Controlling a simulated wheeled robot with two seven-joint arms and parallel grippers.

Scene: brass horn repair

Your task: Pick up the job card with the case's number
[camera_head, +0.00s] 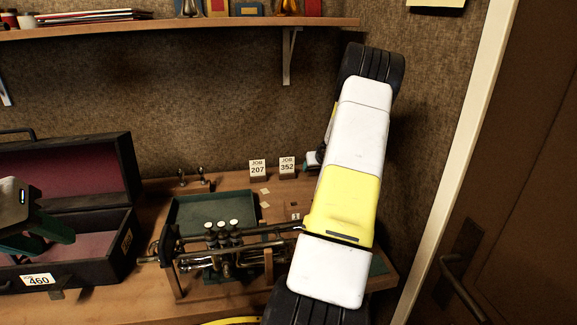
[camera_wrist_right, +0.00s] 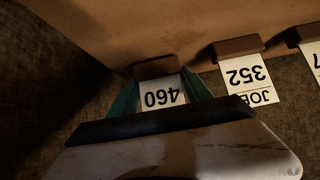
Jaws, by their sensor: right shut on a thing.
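The open black case (camera_head: 122,245) with maroon lining stands at the left and bears a white tag (camera_head: 38,280) reading 460. In the right wrist view, my right gripper (camera_wrist_right: 160,88) is shut on the job card 460 (camera_wrist_right: 162,97), which appears upside down between the green fingers. A small brown block (camera_wrist_right: 155,66) is at the card's far edge. In the head view my right arm hides this card. My left gripper (camera_head: 42,232) is over the case, its green fingers apart and empty.
Job cards 207 (camera_head: 257,169) and 352 (camera_head: 287,167) stand at the back of the bench; card 352 (camera_wrist_right: 247,78) is beside my right gripper. A green tray (camera_head: 190,210) and a brass horn part with valves (camera_head: 222,240) occupy the middle. A shelf (camera_head: 180,27) runs above.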

